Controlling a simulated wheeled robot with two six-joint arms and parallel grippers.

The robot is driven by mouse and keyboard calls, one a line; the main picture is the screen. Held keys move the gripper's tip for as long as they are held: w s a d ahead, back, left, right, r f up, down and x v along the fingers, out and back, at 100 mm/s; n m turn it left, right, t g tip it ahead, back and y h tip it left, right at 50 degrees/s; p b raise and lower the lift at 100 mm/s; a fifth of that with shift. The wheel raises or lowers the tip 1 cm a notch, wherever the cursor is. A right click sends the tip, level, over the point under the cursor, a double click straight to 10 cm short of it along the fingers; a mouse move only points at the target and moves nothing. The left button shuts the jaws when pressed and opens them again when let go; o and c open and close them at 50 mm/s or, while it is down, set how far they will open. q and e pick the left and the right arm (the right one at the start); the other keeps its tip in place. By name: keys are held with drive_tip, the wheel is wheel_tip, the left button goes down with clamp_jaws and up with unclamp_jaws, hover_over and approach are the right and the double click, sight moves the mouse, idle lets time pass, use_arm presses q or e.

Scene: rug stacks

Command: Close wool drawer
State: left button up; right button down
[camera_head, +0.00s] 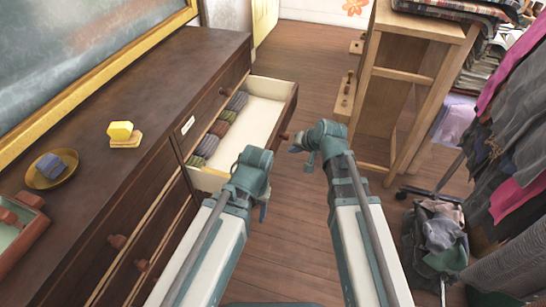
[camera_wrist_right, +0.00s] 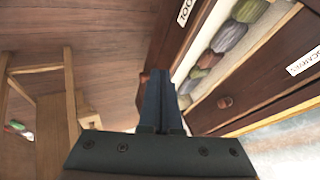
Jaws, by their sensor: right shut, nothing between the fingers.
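The wool drawer (camera_head: 262,108) is pulled out of the dark dresser, with a row of grey, red and green wool skeins (camera_head: 217,128) along its inner left side. Its dark front panel (camera_head: 291,108) carries a round knob (camera_head: 283,136). My right gripper (camera_head: 299,147) is shut and empty, just right of the knob; I cannot tell whether it touches. In the right wrist view its fingers (camera_wrist_right: 157,100) are together before the drawer's brown front (camera_wrist_right: 185,35), with the wool (camera_wrist_right: 232,38) beyond. My left gripper (camera_head: 262,207) is beside the drawer's near end; its jaw state is unclear.
The dresser top (camera_head: 150,70) holds a yellow block (camera_head: 120,131), a dish (camera_head: 52,170) with a blue-grey piece, and a red tray at left. Lower dresser drawers show knobs (camera_head: 117,241). A wooden stand (camera_head: 395,100) and clothes rack are at right. Floor (camera_head: 318,75) between is clear.

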use_arm(q)
wheel_tip(320, 180, down, 8)
drive_tip(key=b, duration=0.8)
use_arm(e)
drive_tip(key=w+a+f, duration=0.6)
drive_tip(key=a+f, duration=0.1)
drive_tip(key=f, duration=0.1)
drive_tip(key=shift+w, duration=0.15)
use_arm(q)
drive_tip(key=shift+a, duration=0.1)
